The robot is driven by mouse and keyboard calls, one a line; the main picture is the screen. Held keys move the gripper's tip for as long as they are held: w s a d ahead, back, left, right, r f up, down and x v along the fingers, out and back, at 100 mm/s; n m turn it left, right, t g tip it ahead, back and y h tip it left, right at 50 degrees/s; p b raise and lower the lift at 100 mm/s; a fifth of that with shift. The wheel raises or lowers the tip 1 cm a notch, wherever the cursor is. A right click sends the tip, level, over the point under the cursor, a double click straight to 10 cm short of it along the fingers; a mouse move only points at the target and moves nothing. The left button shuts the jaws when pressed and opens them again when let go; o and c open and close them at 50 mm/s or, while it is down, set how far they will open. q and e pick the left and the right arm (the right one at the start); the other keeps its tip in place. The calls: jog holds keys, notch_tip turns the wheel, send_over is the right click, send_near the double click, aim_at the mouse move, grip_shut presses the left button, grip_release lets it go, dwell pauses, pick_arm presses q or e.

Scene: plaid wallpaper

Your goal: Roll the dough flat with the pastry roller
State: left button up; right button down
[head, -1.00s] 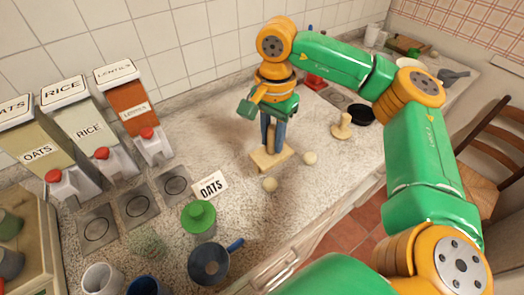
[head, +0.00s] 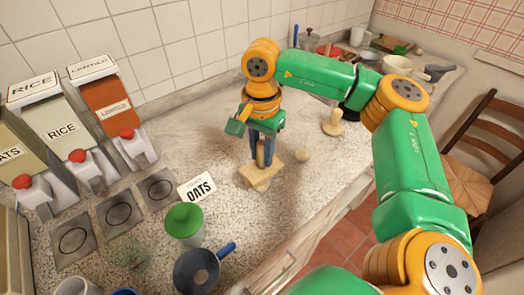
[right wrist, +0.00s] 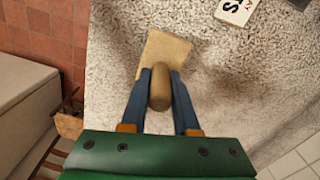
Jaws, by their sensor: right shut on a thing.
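My right gripper (head: 262,152) points down over the counter and is shut on the upright wooden handle of the pastry roller. The pastry roller (head: 250,172) has a wide, pale wooden lower end, low at the counter. The right wrist view shows the rounded handle (right wrist: 160,88) between both fingers and the wide end (right wrist: 166,50) beyond them. A small pale dough ball (head: 262,187) shows at the roller's near edge, partly hidden; I cannot tell whether they touch. Another pale ball (head: 302,155) lies apart to the right. My left gripper is not in view.
A wooden piece with a round base (head: 333,122) stands farther right. An OATS card (head: 196,187), a green-lidded container (head: 185,222) and a dark pan (head: 197,270) are at the near left. Dispensers (head: 62,130) line the left. Bare counter lies behind my gripper.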

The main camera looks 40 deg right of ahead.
jog(key=shift+f+b, duration=0.35)
jog(key=shift+f, duration=0.1)
